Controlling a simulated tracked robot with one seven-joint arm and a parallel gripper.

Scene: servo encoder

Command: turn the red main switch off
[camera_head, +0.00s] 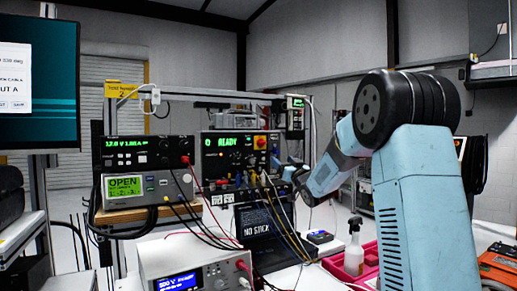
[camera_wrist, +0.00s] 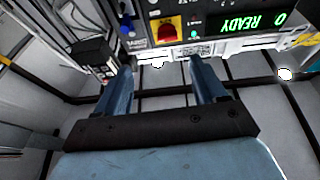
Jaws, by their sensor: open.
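The red main switch (camera_head: 260,142) is a red knob on a yellow plate, at the right side of the black unit with the green READY display (camera_head: 235,142). It also shows in the wrist view, upside down, as a red knob (camera_wrist: 167,32) on yellow. My gripper (camera_wrist: 162,66) is open and empty, its two blue fingers apart. The switch lies beyond the fingertips, between their lines, with a visible gap. In the head view my gripper (camera_head: 288,172) is near the unit's right edge, below and right of the switch; its fingertips are hard to make out.
Several cables (camera_head: 270,195) hang from plugs below the switch. Stacked instruments (camera_head: 140,180) stand to the left. A laptop (camera_head: 265,222), a spray bottle (camera_head: 354,248) and a pink-red tray (camera_head: 338,268) are below. A small black box (camera_wrist: 97,57) is close to the left finger in the wrist view.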

